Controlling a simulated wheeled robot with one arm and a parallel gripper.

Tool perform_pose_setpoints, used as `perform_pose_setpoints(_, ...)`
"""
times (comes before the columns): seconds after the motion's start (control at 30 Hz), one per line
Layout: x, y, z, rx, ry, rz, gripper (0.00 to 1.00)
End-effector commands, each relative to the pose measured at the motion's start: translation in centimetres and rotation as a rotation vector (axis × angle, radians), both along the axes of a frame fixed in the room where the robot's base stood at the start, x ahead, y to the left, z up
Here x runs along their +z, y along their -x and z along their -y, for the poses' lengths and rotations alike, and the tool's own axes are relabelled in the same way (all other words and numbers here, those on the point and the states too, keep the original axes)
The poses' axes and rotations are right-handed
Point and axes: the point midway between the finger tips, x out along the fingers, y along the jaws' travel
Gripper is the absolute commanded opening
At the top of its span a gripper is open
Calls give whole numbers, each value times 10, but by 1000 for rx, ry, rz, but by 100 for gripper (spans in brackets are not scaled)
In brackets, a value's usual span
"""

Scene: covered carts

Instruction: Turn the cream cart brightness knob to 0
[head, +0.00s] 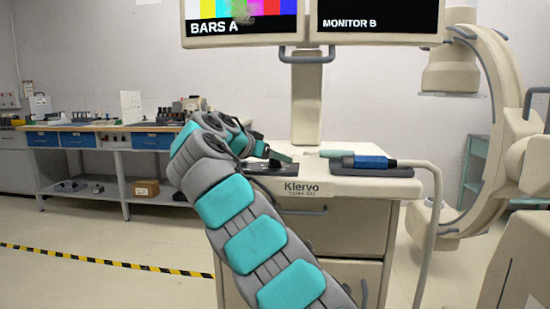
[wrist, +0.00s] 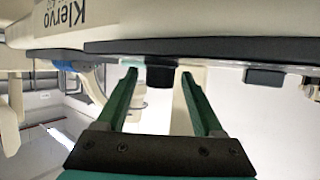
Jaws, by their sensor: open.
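The cream cart (head: 345,188) with the Klervo label stands at the centre of the head view. Its edge also shows along the top of the wrist view (wrist: 150,22). My gripper (wrist: 158,76) is open, with its two green fingers pointing at the dark panel on the cart. A short dark knob (wrist: 160,79) shows between the fingertips, with a gap on both sides. A second dark knob-like part (wrist: 264,77) sits farther right on the panel. No marking or pointer is readable on either. In the head view my gripper (head: 280,156) is at the cart top's left side and the knobs are hidden.
Two monitors (head: 370,22) rise on a post above the cart. A blue-handled probe (head: 370,162) lies on a dark pad at the cart's right. A cream C-shaped machine (head: 480,90) stands at right.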

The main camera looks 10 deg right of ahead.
Motion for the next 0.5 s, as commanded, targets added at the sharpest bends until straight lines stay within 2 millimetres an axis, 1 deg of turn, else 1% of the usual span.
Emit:
perform_pose_setpoints(0.2,0,0,0,0,0,0,68)
perform_pose_setpoints(0.5,0,0,0,0,0,0,34)
